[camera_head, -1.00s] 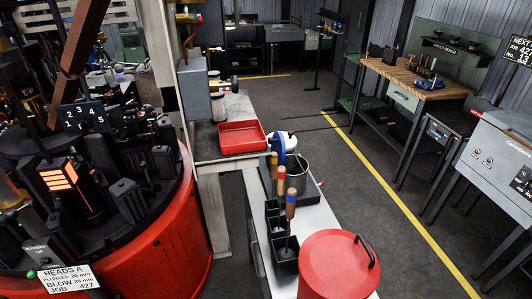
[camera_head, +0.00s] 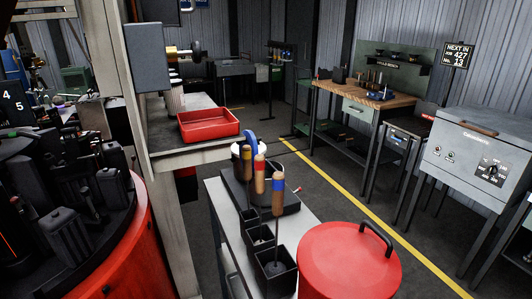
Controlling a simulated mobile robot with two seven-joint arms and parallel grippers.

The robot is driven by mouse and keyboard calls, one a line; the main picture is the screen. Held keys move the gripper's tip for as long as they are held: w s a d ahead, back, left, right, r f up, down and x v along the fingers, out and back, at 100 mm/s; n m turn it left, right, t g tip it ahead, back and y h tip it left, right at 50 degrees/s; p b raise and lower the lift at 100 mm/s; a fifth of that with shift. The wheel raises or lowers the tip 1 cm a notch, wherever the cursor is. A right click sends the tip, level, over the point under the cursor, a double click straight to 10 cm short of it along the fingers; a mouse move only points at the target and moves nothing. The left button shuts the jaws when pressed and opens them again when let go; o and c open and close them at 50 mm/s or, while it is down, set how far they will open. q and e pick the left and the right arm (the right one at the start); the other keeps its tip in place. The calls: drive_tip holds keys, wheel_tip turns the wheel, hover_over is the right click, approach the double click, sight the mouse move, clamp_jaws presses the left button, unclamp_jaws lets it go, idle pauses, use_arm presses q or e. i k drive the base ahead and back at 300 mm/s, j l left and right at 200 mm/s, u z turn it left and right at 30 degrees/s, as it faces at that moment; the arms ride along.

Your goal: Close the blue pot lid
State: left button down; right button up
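A blue, rounded piece (camera_head: 250,141), which looks like the raised lid of a small pot, stands up on the narrow grey bench near the middle of the view. The pot under it is mostly hidden behind brushes with wooden, coloured handles (camera_head: 278,190). A pale part (camera_head: 238,149) shows beside the blue piece. I cannot tell exactly how far the lid is tilted. Neither of my grippers is in view.
The grey bench (camera_head: 223,207) carries black holders (camera_head: 275,272) with the brushes. A large red drum lid with a black handle (camera_head: 346,262) is in front. A red tray (camera_head: 208,124) lies behind. The rotary machine (camera_head: 120,265) is left. Floor is free to the right.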

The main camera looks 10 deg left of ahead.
sight(250, 140)
drive_tip(key=j+z, duration=0.15)
drive_tip(key=z, duration=0.3)
drive_tip(key=i+j+z, duration=0.1)
drive_tip(key=j+z, duration=0.15)
drive_tip(key=z, duration=0.2)
drive_tip(key=j+z, duration=0.15)
drive_tip(key=z, duration=0.3)
drive_tip(key=i+j+u, duration=0.1)
drive_tip(key=j+u, duration=0.15)
drive_tip(key=j, duration=0.35)
